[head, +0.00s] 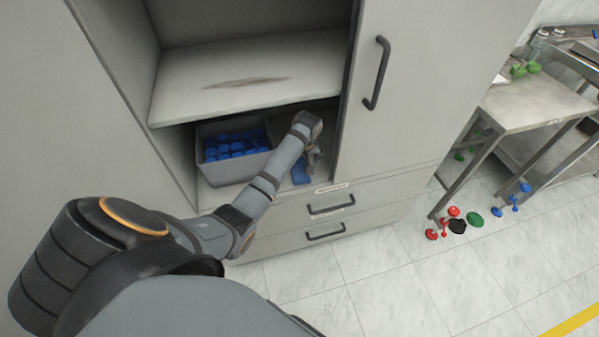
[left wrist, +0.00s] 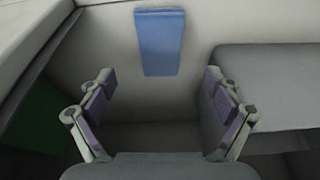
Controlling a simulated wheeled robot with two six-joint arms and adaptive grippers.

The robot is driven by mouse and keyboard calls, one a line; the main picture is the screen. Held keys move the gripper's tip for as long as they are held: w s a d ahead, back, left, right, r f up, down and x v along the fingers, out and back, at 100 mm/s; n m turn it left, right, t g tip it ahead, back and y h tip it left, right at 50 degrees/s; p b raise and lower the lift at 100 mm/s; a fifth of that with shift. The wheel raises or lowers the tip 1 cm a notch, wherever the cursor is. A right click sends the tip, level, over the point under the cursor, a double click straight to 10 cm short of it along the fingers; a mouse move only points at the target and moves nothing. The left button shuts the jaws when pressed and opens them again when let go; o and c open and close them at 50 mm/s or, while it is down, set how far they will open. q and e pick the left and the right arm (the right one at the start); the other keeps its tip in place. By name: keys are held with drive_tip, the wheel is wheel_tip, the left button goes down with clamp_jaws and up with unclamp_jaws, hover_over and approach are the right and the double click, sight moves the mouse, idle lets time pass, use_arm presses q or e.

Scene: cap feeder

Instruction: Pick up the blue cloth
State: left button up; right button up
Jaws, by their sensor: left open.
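The blue cloth (head: 300,172) lies on the lower shelf of the grey cabinet, to the right of a grey bin in the head view. In the left wrist view the cloth (left wrist: 160,42) is a flat blue rectangle, beyond the fingertips and centred between them. My left gripper (head: 313,158) reaches into the shelf opening beside the cloth and partly covers it in the head view. In the left wrist view the left gripper (left wrist: 160,98) is open, with nothing between its fingers. My right gripper is not in view.
A grey bin (head: 206,176) full of blue caps stands left of the cloth. An upper shelf (head: 230,80) lies above, and a closed cabinet door (head: 420,90) borders the opening on the right. Red, green, blue and black items lie on the floor near a metal table (head: 535,100).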

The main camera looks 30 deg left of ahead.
sight(300, 169)
use_arm(q)
drive_tip(key=b+x, duration=0.1)
drive_tip(key=x, duration=0.6)
drive_tip(key=shift+w+a+f, duration=0.2)
drive_tip(key=shift+w, duration=0.05)
drive_tip(key=c, duration=1.1)
